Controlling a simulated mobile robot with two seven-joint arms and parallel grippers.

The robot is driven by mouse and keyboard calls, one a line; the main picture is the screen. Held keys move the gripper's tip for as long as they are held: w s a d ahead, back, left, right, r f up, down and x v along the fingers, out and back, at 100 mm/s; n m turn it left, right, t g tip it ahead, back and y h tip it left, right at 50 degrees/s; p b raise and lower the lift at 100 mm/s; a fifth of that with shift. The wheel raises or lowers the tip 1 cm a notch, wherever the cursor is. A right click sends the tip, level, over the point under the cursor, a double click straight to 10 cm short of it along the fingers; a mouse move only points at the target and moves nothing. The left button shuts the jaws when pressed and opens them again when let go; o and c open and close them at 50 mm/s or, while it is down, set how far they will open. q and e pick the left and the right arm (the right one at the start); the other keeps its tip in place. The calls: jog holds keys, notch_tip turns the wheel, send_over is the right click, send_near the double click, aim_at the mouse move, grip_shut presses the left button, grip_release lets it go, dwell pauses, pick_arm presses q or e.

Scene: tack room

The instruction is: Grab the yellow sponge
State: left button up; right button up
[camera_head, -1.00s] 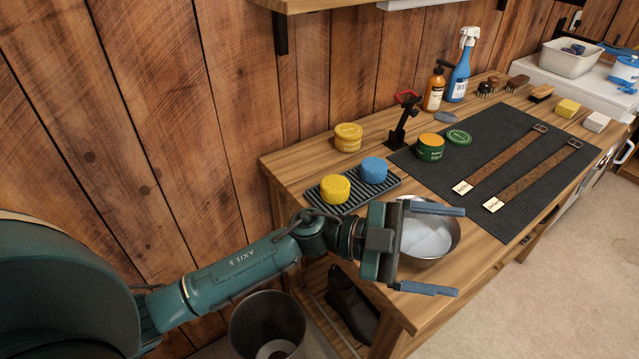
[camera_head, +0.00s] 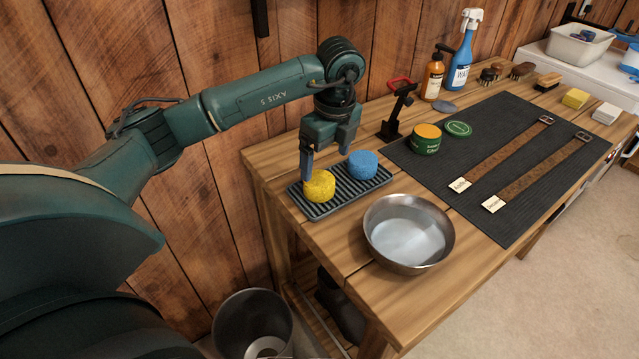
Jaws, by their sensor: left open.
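The round yellow sponge (camera_head: 319,186) sits on a dark ridged tray (camera_head: 347,193) at the near left of the workbench. A round blue sponge (camera_head: 362,164) sits beside it on the same tray. My left gripper (camera_head: 328,168) points down over the tray and is open. One finger shows at the back left of the yellow sponge. The other finger is mostly hidden by the gripper body or behind the sponges. I cannot tell whether a finger touches the yellow sponge. My right gripper is not in view.
A metal bowl of water (camera_head: 408,234) stands right of the tray. A red-topped clamp stand (camera_head: 397,110) and a green tin (camera_head: 426,139) stand beyond it. Two leather straps lie on a dark mat (camera_head: 510,214). A yellow block (camera_head: 575,98) lies at the far right. A bin (camera_head: 252,325) stands below.

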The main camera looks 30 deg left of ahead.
aim_at(319, 179)
pick_arm(q)
notch_tip(319, 179, down, 2)
jog(key=shift+a+f, duration=0.15)
jog(key=shift+f, duration=0.1)
jog(key=f, duration=0.2)
jog(key=a+f+p, duration=0.1)
jog(key=f, duration=0.1)
jog(key=shift+s+a+f, duration=0.1)
jog(key=shift+a, duration=0.1)
jog(key=shift+f, duration=0.4)
